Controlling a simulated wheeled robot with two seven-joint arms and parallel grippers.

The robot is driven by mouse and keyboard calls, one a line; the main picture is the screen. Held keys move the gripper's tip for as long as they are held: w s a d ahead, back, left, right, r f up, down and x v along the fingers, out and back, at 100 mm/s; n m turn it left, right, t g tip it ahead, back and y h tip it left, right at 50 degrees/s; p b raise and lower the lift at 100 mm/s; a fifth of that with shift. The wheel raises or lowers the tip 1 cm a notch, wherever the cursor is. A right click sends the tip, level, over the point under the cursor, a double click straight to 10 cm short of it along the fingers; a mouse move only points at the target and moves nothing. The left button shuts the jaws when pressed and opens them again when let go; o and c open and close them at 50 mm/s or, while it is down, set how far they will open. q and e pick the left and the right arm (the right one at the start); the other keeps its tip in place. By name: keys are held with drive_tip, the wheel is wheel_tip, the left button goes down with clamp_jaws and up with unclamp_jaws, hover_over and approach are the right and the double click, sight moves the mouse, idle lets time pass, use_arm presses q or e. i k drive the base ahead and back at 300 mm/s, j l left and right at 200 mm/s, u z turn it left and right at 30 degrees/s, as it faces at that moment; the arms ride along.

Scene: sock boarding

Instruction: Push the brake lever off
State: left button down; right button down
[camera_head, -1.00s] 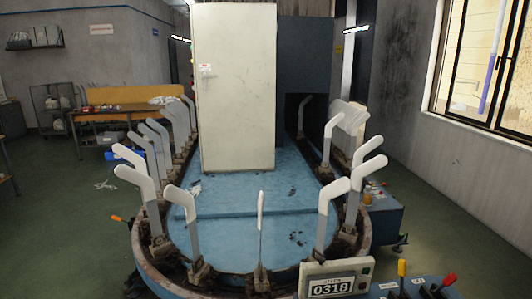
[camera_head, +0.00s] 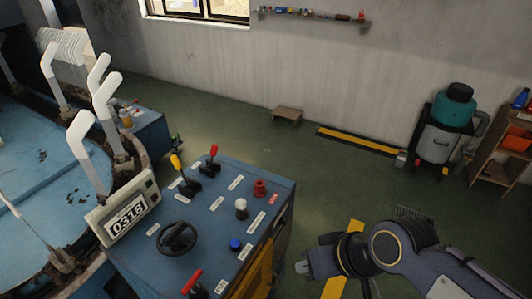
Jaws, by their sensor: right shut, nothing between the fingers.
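The blue control panel (camera_head: 215,225) has several levers. A yellow-handled lever (camera_head: 178,163) and a red-handled lever (camera_head: 212,154) stand at its far edge. Another red-handled lever (camera_head: 192,281) is at its near edge. The small labels are too small to read, so I cannot tell which one is the brake lever. My right gripper (camera_head: 302,267) comes in from the lower right. It is shut and empty, to the right of the panel and apart from the levers. My left gripper is out of view.
The panel also has a black knob (camera_head: 177,238), a white button (camera_head: 241,207), a blue button (camera_head: 235,244), a red button (camera_head: 260,187) and a counter display (camera_head: 127,217). White sock boards (camera_head: 81,136) stand on the left. Green floor (camera_head: 345,190) lies open behind the panel.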

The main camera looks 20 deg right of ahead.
sight(214, 148)
drive_tip(key=z, duration=0.4)
drive_tip(key=i+l, duration=0.15)
drive_tip(key=l, duration=0.25)
drive_tip(key=i+l, duration=0.1)
drive_tip(key=l, duration=0.3)
drive_tip(key=i+l, duration=0.15)
drive_tip(key=l, duration=0.25)
drive_tip(key=i+l, duration=0.1)
drive_tip(key=l, duration=0.25)
drive_tip(key=i+l+z, duration=0.1)
drive_tip(key=l, duration=0.3)
drive_tip(key=i, duration=0.55)
